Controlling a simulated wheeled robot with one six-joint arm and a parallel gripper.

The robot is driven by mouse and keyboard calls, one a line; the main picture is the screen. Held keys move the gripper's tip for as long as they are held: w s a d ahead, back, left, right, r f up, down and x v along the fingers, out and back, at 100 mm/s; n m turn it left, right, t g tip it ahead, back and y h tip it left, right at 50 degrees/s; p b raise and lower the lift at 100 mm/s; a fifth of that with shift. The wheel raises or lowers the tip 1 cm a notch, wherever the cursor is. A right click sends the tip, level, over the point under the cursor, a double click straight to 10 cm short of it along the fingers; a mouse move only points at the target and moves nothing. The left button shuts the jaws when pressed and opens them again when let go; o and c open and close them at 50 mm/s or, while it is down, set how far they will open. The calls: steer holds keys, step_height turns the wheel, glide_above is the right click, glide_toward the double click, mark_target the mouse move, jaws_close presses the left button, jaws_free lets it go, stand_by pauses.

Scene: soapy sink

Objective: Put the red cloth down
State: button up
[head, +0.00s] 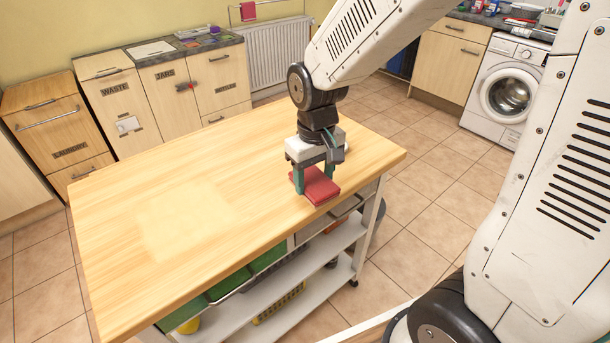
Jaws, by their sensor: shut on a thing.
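The red cloth (318,187) is a folded, flat square at the right front edge of the wooden table. My gripper (313,184) points straight down over the table, with its teal fingers on either side of the cloth. It is shut on the cloth. The cloth is at or very close to the tabletop (150,265); I cannot tell whether it touches. The gripper hides part of the cloth's far side.
The tabletop is bare to the left of the cloth. Shelves below hold green bins (228,285) and a yellow basket (280,303). Cabinets (165,85) and a radiator (278,52) stand behind. A washing machine (505,88) stands at the right back.

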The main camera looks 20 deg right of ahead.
mark_target(321, 192)
steer(key=s, duration=0.2)
steer(key=s+n, duration=0.1)
steer(key=s, duration=0.1)
steer(key=shift+f, duration=0.35)
steer(key=shift+w+f, duration=0.15)
steer(key=shift+w, duration=0.05)
steer(key=w+d, duration=0.1)
steer(key=w, duration=0.4)
steer(key=w+f, duration=0.1)
steer(key=w, duration=0.4)
steer(key=w+d, duration=0.1)
steer(key=w, duration=0.4)
steer(key=shift+d+f, duration=0.25)
steer(key=shift+d, duration=0.1)
steer(key=shift+s+f, duration=0.1)
steer(key=shift+f, duration=1.6)
steer(key=shift+f, duration=0.15)
steer(key=o, duration=1)
steer(key=shift+o, duration=0.2)
